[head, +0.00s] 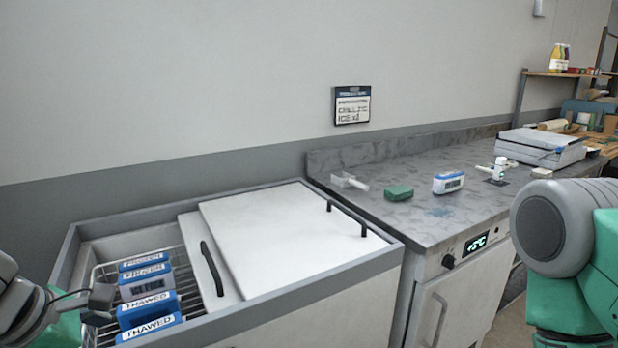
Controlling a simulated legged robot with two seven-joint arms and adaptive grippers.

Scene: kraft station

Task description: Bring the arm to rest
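My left arm comes in at the lower left edge, with part of its gripper (98,300) showing over the left side of the open chest freezer (330,283). The fingertips are partly cut off and small, so I cannot tell whether it is open or shut. My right arm shows only as a large grey and green link at the right edge. Its gripper is out of view.
Blue and white packs labelled FROZEN and THAWED (150,305) lie in a wire basket in the freezer. White sliding lids (285,235) cover its right part. The grey counter (420,215) holds a green block (399,193), a white-blue device (448,183) and a scoop (349,181).

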